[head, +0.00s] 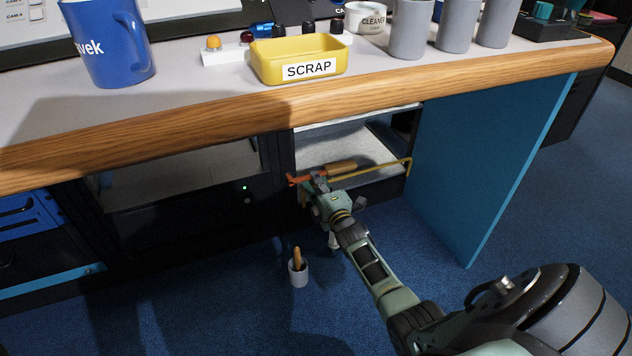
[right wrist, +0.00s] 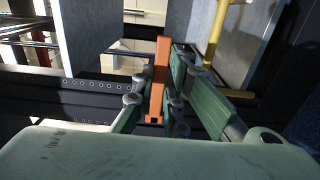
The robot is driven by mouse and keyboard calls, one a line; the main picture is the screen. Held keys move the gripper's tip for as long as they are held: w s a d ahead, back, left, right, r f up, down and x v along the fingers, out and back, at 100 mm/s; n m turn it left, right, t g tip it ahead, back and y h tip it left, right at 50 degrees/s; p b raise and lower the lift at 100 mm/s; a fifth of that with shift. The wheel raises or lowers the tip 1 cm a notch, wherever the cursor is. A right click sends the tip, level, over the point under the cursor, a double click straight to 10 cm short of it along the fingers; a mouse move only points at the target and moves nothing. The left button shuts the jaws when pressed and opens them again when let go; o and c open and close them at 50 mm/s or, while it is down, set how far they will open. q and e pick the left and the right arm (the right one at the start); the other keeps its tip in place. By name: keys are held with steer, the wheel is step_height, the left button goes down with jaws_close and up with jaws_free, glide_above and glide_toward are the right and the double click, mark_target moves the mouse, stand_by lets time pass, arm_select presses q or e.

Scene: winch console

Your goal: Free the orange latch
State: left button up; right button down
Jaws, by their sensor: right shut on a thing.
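The orange latch (head: 293,180) is at the left front edge of the open bay under the desk. In the right wrist view the orange latch (right wrist: 158,80) stands as a narrow bar between the fingers. My right gripper (head: 318,185) reaches in from the lower right, and its fingers (right wrist: 156,100) are shut on the latch from both sides. A yellow bar (head: 385,168) runs across the front of the bay to its right side; it also shows in the right wrist view (right wrist: 215,35). My left gripper is not in view.
A yellow SCRAP tray (head: 298,60), a blue mug (head: 108,45) and several grey cups stand on the desk (head: 190,85) above. A small cup (head: 298,273) with a wooden-handled tool stands on the blue floor. A blue side panel (head: 490,150) bounds the right.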

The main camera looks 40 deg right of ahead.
stand_by(0.4)
steer(key=c, duration=1.8)
jaws_free()
steer(key=shift+o, duration=0.2)
steer(key=v, duration=1.2)
steer(key=shift+a, duration=0.1)
